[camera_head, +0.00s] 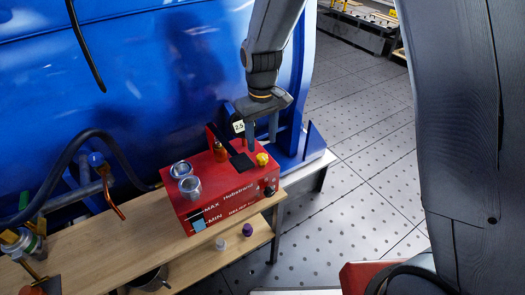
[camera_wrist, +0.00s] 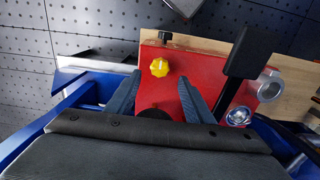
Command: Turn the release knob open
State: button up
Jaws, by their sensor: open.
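A red box (camera_head: 232,186) with white lettering stands on a wooden bench. A yellow lobed knob (camera_head: 262,159) sits on its top near the right end, and a black knob (camera_head: 269,191) is on its front face. I cannot tell which is the release knob. My gripper (camera_head: 262,140) is open and points down above the box, just behind the yellow knob. In the wrist view, the yellow knob (camera_wrist: 159,68) shows just beyond and between the open fingertips (camera_wrist: 159,80), with no visible contact. The black knob (camera_wrist: 165,37) lies farther out at the box edge.
A black upright lever (camera_wrist: 243,58) and silver cylinders (camera_head: 190,187) stand on the box beside my gripper. A small orange bottle (camera_head: 220,150) is there too. A large blue housing (camera_head: 140,70) rises behind. The wooden bench (camera_head: 130,238) extends left; open floor (camera_head: 365,150) lies right.

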aim_at(262, 157)
jog(key=shift+f+p, duration=0.85)
jog(key=shift+f, duration=2.2)
jog(key=c, duration=1)
